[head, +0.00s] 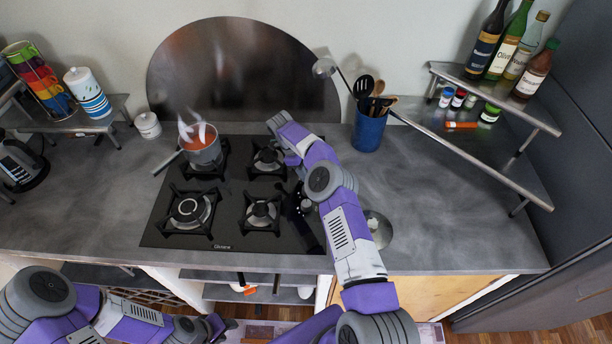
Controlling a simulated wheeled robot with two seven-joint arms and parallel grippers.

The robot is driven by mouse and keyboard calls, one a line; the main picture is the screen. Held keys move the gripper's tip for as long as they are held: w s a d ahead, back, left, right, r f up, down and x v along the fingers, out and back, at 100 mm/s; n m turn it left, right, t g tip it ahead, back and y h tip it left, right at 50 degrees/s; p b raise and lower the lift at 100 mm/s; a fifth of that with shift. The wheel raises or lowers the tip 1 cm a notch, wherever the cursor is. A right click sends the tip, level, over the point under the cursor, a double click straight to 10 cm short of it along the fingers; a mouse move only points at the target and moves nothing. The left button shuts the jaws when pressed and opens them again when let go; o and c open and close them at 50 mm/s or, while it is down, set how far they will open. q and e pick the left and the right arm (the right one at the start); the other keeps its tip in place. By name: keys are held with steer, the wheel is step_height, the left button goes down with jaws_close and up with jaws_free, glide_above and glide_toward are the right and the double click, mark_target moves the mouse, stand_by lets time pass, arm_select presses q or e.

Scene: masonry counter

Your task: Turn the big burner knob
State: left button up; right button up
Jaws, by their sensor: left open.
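The black gas cooktop (232,240) is set in the grey counter. Small knobs (306,205) show along its right side, partly covered by my right arm. I cannot tell which of them is the big burner knob. The largest burner (190,209) is at the cooktop's front left. My left gripper (222,325) is open and empty, low in front of the counter, well apart from the cooktop.
A pot (202,147) of red food stands on the back left burner. A blue utensil holder (369,131) and a ladle (324,68) are behind my right arm. A metal shelf (470,135) runs along the right. The counter right of my right arm is mostly clear.

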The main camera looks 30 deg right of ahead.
steer(key=shift+m+b, duration=0.6)
steer(key=shift+b, duration=0.05)
steer(key=o, duration=1)
steer(key=shift+g, duration=0.3)
